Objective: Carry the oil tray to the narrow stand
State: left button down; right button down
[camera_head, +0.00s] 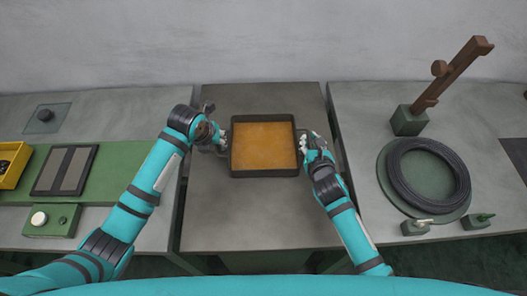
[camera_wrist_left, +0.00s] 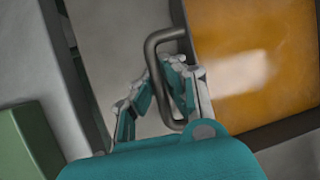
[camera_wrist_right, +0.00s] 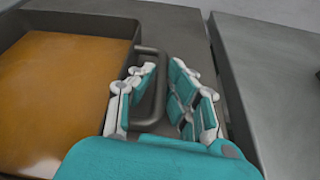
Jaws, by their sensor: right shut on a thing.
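The oil tray (camera_head: 232,150) is a dark square tray filled with amber oil. It is level over the back middle of a grey stand (camera_head: 255,220), narrower than the tables beside it; I cannot tell whether it touches the top. My left gripper (camera_head: 216,138) is at the tray's left handle (camera_wrist_left: 160,42); its fingers (camera_wrist_left: 160,88) are apart, with the handle bar between them. My right gripper (camera_head: 308,146) is shut on the right handle (camera_wrist_right: 158,95), its fingers (camera_wrist_right: 158,85) on either side of the bar.
The left table (camera_head: 150,110) holds a green mat, a dark panel (camera_head: 65,170), a yellow bin (camera_head: 10,165) and a green button box (camera_head: 50,220). The right table (camera_head: 360,120) holds a black coil (camera_head: 400,190) and a brown post on a green base (camera_head: 409,122). The stand's front is clear.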

pick_arm(q)
jog(key=c, duration=1.8)
grip_release()
jog(key=shift+a, duration=0.25)
pick_arm(e)
jog(key=c, duration=1.6)
grip_release()
jog(key=shift+d+f, duration=0.1)
jog(key=shift+d, duration=0.15)
jog(key=shift+c, duration=0.2)
pick_arm(q)
jog(key=shift+o, duration=1)
pick_arm(e)
jog(key=shift+o, duration=1)
pick_arm(q)
jog(key=shift+o, duration=0.6)
jog(key=shift+d, duration=0.1)
pick_arm(e)
jog(key=shift+o, duration=0.4)
jog(key=shift+s+a, duration=0.1)
pick_arm(q)
jog(key=shift+d+r+p, duration=0.1)
jog(key=shift+r+p, duration=0.05)
jog(key=shift+p, duration=0.2)
pick_arm(e)
jog(key=shift+a+r, duration=0.1)
jog(key=shift+r, duration=0.15)
